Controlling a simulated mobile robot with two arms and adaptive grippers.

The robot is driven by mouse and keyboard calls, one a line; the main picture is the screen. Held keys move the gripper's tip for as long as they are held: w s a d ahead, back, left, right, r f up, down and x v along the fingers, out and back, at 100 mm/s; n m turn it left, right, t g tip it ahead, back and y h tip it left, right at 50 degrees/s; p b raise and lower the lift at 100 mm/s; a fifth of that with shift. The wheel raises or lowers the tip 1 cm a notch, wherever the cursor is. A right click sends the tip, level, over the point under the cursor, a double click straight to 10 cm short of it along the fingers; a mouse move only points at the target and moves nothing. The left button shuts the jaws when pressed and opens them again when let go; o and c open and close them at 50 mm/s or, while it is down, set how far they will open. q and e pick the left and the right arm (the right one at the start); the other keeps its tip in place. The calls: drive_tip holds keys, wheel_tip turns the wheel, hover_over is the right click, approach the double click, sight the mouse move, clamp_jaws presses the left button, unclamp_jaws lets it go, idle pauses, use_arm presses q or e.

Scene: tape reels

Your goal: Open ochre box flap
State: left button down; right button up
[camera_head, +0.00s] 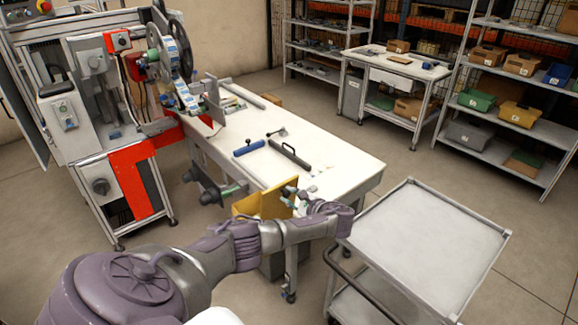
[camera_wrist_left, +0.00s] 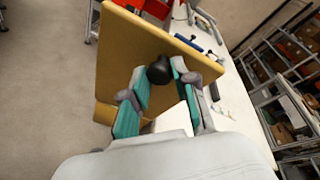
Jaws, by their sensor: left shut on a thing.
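The ochre box (camera_head: 268,203) stands at the near end of the white bench in the head view, with its flap panel raised upright. In the left wrist view, the ochre flap (camera_wrist_left: 125,55) fills the upper middle and is tilted in the picture. A round black knob (camera_wrist_left: 159,70) sticks out from its face. My left gripper (camera_wrist_left: 160,84), with teal finger pads, is shut on this knob. In the head view my left gripper (camera_head: 297,196) is at the right side of the box, and the knob is hidden there. My right gripper is in neither view.
The white bench (camera_head: 330,168) holds a blue-handled tool (camera_head: 249,148) and a dark bar (camera_head: 289,153). A grey cart (camera_head: 425,235) stands close to the right of my left arm. A machine with reels (camera_head: 172,55) is at the back left.

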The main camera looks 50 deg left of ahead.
use_arm(q)
drive_tip(key=shift+s+d+f, duration=0.1)
drive_tip(key=shift+s+f, duration=0.1)
drive_tip(key=shift+f, duration=0.3)
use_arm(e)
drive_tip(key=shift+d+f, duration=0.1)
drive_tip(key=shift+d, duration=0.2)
use_arm(q)
drive_tip(key=c, duration=1.1)
unclamp_jaws()
drive_tip(key=shift+o, duration=1)
drive_tip(key=shift+w+a, duration=0.1)
drive_tip(key=shift+a, duration=0.15)
drive_tip(key=w+v, duration=0.1)
drive_tip(key=v, duration=1)
drive_tip(key=shift+s+d+r, duration=0.15)
drive_tip(key=shift+s+d, duration=0.15)
drive_tip(key=shift+s, duration=0.05)
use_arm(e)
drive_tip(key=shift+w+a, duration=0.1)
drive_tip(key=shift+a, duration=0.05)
